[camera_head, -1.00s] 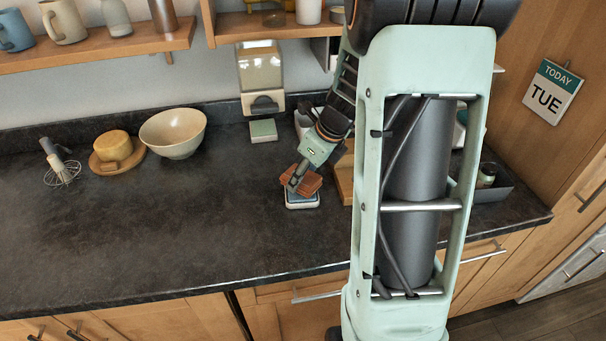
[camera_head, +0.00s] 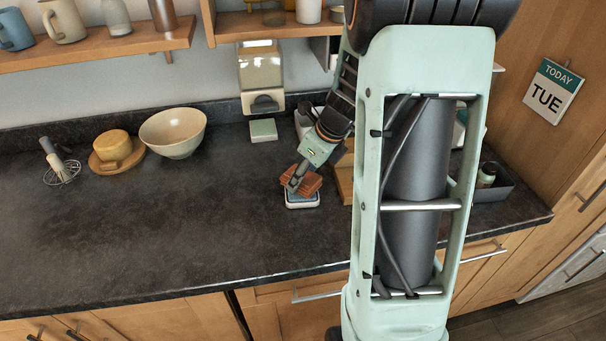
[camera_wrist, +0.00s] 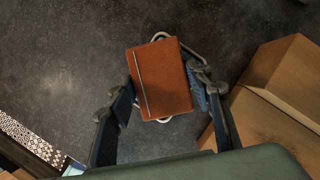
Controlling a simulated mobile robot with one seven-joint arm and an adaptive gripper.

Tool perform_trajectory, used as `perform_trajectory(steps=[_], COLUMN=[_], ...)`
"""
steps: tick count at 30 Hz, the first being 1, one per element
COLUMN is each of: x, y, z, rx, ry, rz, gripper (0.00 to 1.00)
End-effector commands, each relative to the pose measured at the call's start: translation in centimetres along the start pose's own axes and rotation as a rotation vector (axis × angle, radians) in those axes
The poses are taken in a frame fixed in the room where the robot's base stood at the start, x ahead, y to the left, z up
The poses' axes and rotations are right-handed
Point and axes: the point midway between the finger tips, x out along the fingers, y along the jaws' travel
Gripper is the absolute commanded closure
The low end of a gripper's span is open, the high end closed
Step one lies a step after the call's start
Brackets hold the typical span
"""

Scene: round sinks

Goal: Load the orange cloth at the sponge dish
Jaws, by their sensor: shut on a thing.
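The orange cloth (camera_head: 307,181) is a folded, rust-orange block. It also shows between the fingers in the wrist view (camera_wrist: 161,80). My gripper (camera_head: 294,186) is shut on it, with one finger at each side in the wrist view (camera_wrist: 165,88). The sponge dish (camera_head: 302,203) is a small pale dish with a blue-grey top, directly under the cloth on the counter. In the wrist view the cloth covers most of the dish, and only parts of a pale rim (camera_wrist: 190,50) show. I cannot tell whether the cloth touches the dish.
A wooden block (camera_head: 345,178) stands close to the right of the dish, partly behind my arm. A pale green box (camera_head: 263,130) lies behind, under a wall dispenser (camera_head: 260,75). A cream bowl (camera_head: 173,133) stands to the left. The dark counter (camera_head: 190,230) at front left is clear.

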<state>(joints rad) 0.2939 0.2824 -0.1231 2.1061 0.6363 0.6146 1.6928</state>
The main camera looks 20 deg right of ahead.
Motion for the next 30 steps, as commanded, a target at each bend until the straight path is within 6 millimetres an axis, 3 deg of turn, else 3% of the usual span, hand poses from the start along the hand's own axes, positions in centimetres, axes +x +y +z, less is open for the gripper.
perform_trajectory(steps=[30], x=[0.6], y=[0.01], z=[-0.26], rx=[0.0], ry=[0.0], rz=[0.0], gripper=[0.73])
